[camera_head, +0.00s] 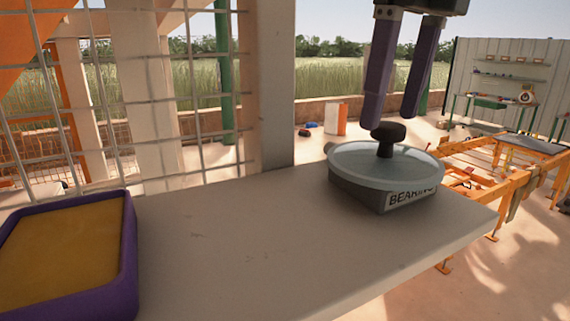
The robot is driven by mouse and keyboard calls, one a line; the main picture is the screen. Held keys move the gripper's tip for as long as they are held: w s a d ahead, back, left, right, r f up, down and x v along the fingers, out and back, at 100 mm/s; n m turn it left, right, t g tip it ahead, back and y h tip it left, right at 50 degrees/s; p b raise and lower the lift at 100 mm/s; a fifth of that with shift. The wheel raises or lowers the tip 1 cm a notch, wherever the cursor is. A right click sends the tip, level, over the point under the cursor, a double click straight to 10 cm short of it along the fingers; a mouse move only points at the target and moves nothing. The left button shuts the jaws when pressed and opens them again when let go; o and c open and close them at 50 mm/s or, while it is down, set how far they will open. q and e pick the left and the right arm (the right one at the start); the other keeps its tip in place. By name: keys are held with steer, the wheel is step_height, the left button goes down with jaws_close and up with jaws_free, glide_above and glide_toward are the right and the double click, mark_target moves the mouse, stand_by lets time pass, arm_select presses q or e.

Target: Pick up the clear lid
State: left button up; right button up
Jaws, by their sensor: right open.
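The clear lid (350,158) is a round, pale, see-through disc with a dark knob (388,132) on top. It rests on a grey box (365,193) with a "BEARING" label, near the right end of the pale table. My right gripper (391,112) points down from the top of the head view. Its two purple fingers are apart, with nothing between them. The fingertips are just above the knob, by a small gap or close to touching; I cannot tell which. My left gripper is not in view.
A purple-rimmed tray (128,255) with a yellow inside stands at the table's left. The table (250,240) is bare between tray and box. A wire mesh and post (268,90) rise behind it. Orange frames (480,170) stand beyond its right edge.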

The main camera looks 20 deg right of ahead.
mark_target(389, 124)
steer(key=f+b, duration=0.2)
steer(key=f, duration=0.2)
steer(key=shift+w, duration=0.2)
steer(key=shift+r, duration=0.1)
jaws_close()
